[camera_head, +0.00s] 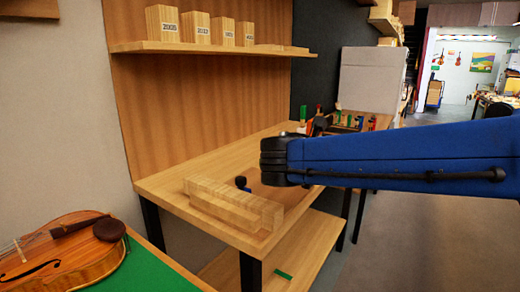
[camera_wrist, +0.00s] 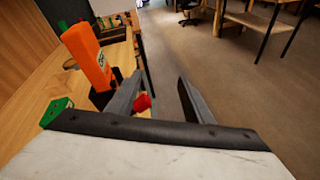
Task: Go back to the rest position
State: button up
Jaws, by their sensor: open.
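My gripper (camera_wrist: 160,76) is open in the wrist view, its two grey fingers spread apart with nothing held between them. Beyond the fingers lies mostly open brown floor. An orange tool or clamp part (camera_wrist: 88,58) stands close by on the left, and a small red piece (camera_wrist: 142,103) shows near the left finger. My blue arm reaches in from the right in the head view, over the right side of the wooden bench (camera_head: 160,185). I cannot make out the gripper in that view.
A row of wooden blocks (camera_head: 232,204) lies on the bench. A violin (camera_head: 60,255) lies on a green surface at lower left. A shelf (camera_head: 200,48) carries numbered wood blocks. Clamps with coloured parts (camera_head: 345,122) stand behind my arm. A green piece (camera_wrist: 57,110) is left of the gripper.

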jog(key=s+d+f+m+g+y, duration=0.4)
jog(key=s+d+f+m+g, duration=0.1)
jog(key=s+d+f+m, duration=0.75)
jog(key=s+a+f+m+y, duration=0.6)
jog(key=s+f+m, duration=0.3)
jog(key=s+m, duration=0.2)
jog(key=shift+s+f+g, duration=0.15)
jog(key=shift+s+g, duration=0.15)
jog(key=shift+s, duration=0.6)
